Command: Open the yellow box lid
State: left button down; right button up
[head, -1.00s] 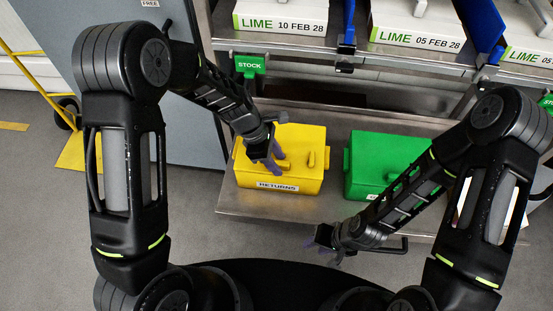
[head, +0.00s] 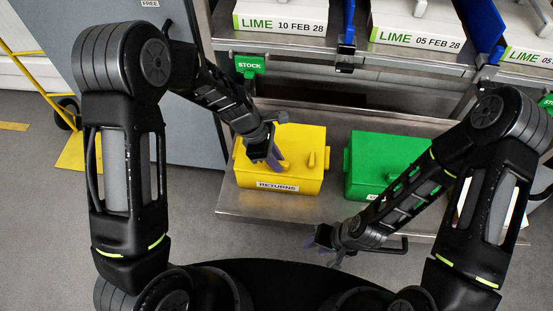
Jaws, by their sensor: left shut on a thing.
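The yellow box (head: 305,179) with a RETURNS label sits on the lower steel shelf, its lid down on it. A small upright yellow handle (head: 311,160) stands on the right part of the lid. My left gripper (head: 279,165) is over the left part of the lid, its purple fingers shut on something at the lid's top. The fingers hide most of what they hold, which looks like a lid handle. My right gripper (head: 326,247) is low, in front of the shelf edge and apart from both boxes; its fingers are small and dark here.
A green box (head: 375,160) stands right of the yellow box, partly behind my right arm. Above is a shelf with white LIME boxes (head: 280,18) and a green STOCK sign (head: 250,64). A grey cabinet (head: 125,60) stands at left. The steel shelf (head: 265,206) has a bare front strip.

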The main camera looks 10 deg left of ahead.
dwell(0.8)
pick_arm(q)
jog(key=shift+w+r+p, duration=0.1)
jog(key=shift+r+p, duration=0.25)
jog(key=shift+p, duration=0.15)
jog(key=r+g+p, duration=0.1)
jog(key=w+r+p, duration=0.1)
jog(key=p, duration=0.1)
jog(key=r+g+p, duration=0.1)
jog(key=shift+w+r+n+g+p, duration=0.3)
jog(key=shift+w+r, duration=0.05)
jog(key=w+r+p, duration=0.1)
jog(key=w+r, duration=0.3)
jog(key=shift+r, duration=0.25)
jog(key=shift+w, duration=0.1)
